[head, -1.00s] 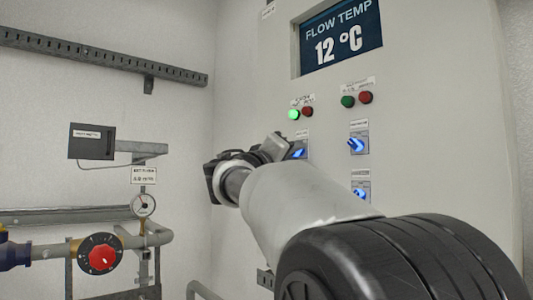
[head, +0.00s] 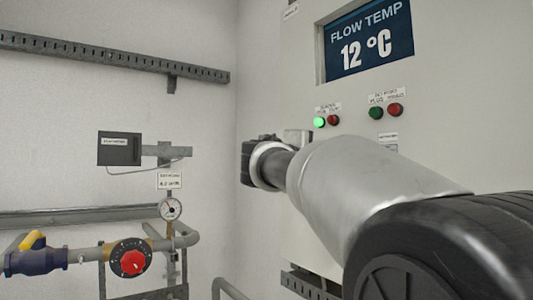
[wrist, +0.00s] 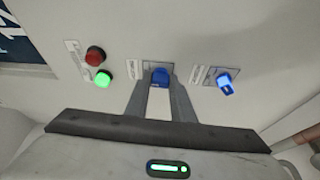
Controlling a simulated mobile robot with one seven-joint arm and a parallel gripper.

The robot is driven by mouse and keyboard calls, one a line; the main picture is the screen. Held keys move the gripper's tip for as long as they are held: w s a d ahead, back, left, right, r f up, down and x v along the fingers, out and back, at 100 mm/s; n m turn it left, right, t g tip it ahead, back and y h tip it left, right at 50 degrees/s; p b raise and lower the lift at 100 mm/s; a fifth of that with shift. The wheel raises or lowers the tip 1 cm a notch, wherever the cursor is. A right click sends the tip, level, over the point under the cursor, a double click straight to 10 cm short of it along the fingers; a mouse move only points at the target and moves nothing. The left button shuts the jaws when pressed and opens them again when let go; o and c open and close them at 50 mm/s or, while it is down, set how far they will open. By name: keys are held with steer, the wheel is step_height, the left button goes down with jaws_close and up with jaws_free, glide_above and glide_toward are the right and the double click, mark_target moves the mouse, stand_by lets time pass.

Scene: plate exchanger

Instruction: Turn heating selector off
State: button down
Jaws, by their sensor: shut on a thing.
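A blue selector knob (wrist: 160,73) sits on a small plate on the light panel, in the wrist view. Its label is too small to read. My gripper (wrist: 161,84) is shut on this knob, one grey finger on each side. In the head view my gripper (head: 297,137) is at the panel below the lit lamp, and my arm hides the knob. A second blue selector (wrist: 225,84) stands to the right in the wrist view, clear of the fingers.
A lit green lamp (head: 320,122) and a red lamp (head: 334,119) are above my gripper. Dark green (head: 376,113) and red (head: 395,109) lamps are to their right. The display (head: 366,42) reads 12 °C. Pipework with a red-centred dial (head: 132,262) stands at left.

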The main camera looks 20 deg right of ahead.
steer(key=shift+n+p, duration=0.35)
steer(key=shift+n, duration=0.05)
steer(key=c, duration=1.5)
jaws_free()
steer(key=shift+a, duration=0.15)
steer(key=b+v, duration=0.1)
steer(key=v, duration=0.4)
steer(key=b+v, duration=0.1)
steer(key=v, duration=1.1)
steer(key=shift+s+r+b, duration=0.2)
steer(key=shift+r+b, duration=0.15)
steer(key=shift+b, duration=0.05)
steer(key=shift+f, duration=0.1)
